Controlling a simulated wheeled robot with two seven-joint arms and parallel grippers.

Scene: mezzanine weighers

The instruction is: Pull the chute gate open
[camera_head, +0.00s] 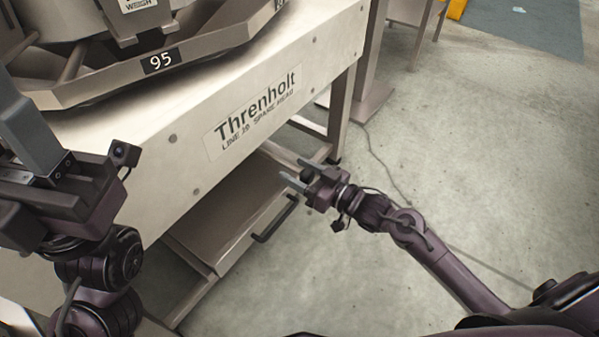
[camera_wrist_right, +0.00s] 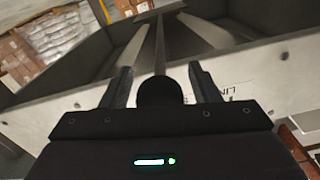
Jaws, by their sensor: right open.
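My right gripper (camera_head: 294,170) is open in the head view, just off the lower right part of the cream panel marked Threnholt (camera_head: 258,108). In the right wrist view the fingers of my right gripper (camera_wrist_right: 160,70) stand apart, with a dark rounded shape (camera_wrist_right: 160,94) between them that I cannot identify. Below the panel is a grey drawer-like box (camera_head: 222,222) with a dark bar handle (camera_head: 275,220), apart from the fingers. I cannot tell if this is the chute gate. My left gripper (camera_head: 30,128) is at the left edge; its fingertips are unclear.
A metal weigher ring labelled 95 (camera_head: 160,62) sits on the frame above the panel. A frame leg (camera_head: 338,115) stands behind my right gripper. A thin cable (camera_head: 375,150) lies on the floor. Grey floor (camera_head: 490,130) to the right is clear.

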